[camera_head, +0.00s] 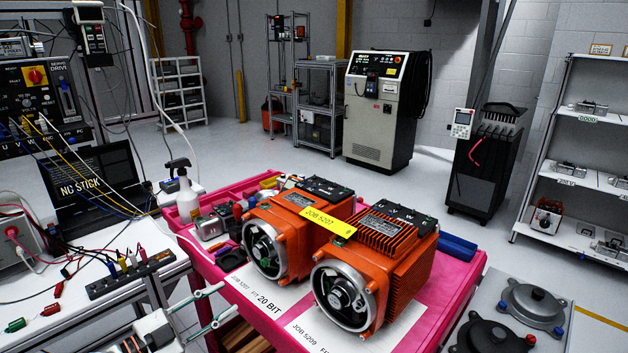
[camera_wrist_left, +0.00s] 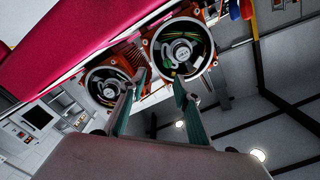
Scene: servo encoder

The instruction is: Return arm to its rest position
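My left gripper (camera_head: 222,304) shows at the bottom centre-left of the head view, just in front of the pink cart (camera_head: 458,285). Its two thin greenish fingers are apart, and nothing shows between them. In the left wrist view the open fingers (camera_wrist_left: 161,84) point toward two orange motors, with a gap between fingers and motors. The left motor (camera_head: 284,236) and the right motor (camera_head: 386,268) sit on the cart in the head view, with round open ends facing me. My right gripper is in neither view.
A workbench with a black terminal strip (camera_head: 130,273), coloured leads and a laptop (camera_head: 92,187) stands at the left. A spray bottle (camera_head: 186,192) stands on the cart's far left. Grey round fixtures (camera_head: 532,305) are at the lower right. Open floor lies behind the cart.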

